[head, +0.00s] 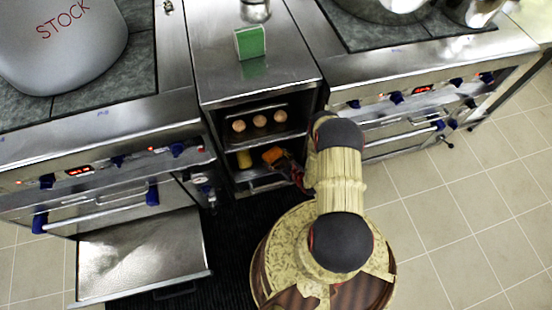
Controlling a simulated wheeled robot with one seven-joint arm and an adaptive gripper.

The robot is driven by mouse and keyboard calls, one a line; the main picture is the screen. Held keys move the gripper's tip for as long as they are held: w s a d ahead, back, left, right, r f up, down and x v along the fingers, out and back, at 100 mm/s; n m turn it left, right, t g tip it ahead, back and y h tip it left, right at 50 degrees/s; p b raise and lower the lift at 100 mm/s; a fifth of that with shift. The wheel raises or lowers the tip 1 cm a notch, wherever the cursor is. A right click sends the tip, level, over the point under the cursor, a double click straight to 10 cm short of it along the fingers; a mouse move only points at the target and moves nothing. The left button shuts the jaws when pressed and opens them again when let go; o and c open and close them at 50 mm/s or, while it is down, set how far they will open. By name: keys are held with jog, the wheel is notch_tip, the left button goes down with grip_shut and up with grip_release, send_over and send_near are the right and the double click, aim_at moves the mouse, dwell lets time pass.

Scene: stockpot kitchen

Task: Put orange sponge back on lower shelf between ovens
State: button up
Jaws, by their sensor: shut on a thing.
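The orange sponge (272,155) is at the front of the lower shelf (262,180) of the steel cabinet between the two ovens. My gripper (283,160) is shut on the sponge. It reaches into the right part of the shelf opening from the front right. My arm hides part of the cabinet's right side. I cannot tell whether the sponge touches the shelf surface.
A yellow object (244,159) stands on the lower shelf, left of the sponge. Three round brownish things (260,121) sit on the shelf above. A green block (250,42) stands on the cabinet top. The left oven's door (145,255) is open.

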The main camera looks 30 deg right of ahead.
jog(key=shift+f, duration=0.55)
jog(key=o, duration=1.1)
jog(key=v, duration=1.2)
jog(key=shift+s, duration=0.1)
